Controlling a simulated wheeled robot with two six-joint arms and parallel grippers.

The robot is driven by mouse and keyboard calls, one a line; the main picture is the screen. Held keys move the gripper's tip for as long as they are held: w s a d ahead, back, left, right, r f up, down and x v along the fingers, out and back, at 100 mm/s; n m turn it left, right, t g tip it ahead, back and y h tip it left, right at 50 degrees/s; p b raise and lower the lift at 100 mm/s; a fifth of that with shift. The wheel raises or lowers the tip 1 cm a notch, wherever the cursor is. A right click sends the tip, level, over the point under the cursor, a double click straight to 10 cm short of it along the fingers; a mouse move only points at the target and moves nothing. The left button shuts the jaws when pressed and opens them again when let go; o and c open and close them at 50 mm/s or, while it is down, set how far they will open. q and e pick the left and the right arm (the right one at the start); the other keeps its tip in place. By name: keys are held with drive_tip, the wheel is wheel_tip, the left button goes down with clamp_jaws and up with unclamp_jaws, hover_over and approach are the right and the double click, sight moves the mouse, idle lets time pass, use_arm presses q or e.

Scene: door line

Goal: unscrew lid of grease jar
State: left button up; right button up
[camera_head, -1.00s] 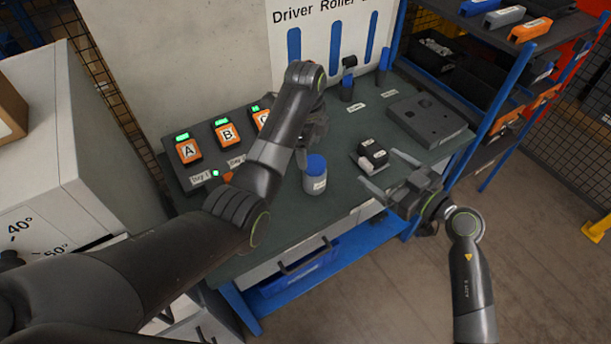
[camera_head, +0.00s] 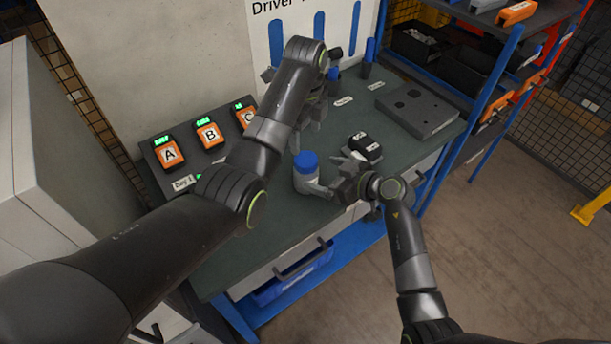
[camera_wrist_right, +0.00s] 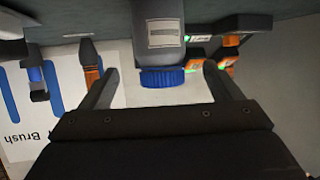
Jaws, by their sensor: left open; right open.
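I cannot tell whether a finger touches the jar. My left gripper (camera_head: 308,130) is open and empty, fingers pointing down, above and behind the jar. My left arm partly hides it.
A black block (camera_head: 365,147) sits just behind my right gripper. A grey plate with holes (camera_head: 418,110) lies at the back right. Orange units marked A, B and C (camera_head: 210,134) stand at the left. A shelf rack (camera_head: 482,95) borders the right side.

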sight(306, 159)
drive_tip(key=shift+x, duration=3.5)
drive_tip(key=c, duration=1.3)
use_arm(q)
drive_tip(key=shift+c, duration=1)
use_arm(e)
drive_tip(key=c, duration=0.5)
use_arm(q)
drive_tip(key=m, duration=0.4)
drive_tip(key=shift+r, duration=0.15)
use_arm(e)
clamp_jaws()
use_arm(q)
drive_tip(key=m, duration=0.4)
drive_tip(key=shift+m, duration=0.4)
drive_tip(key=shift+f, duration=3.9)
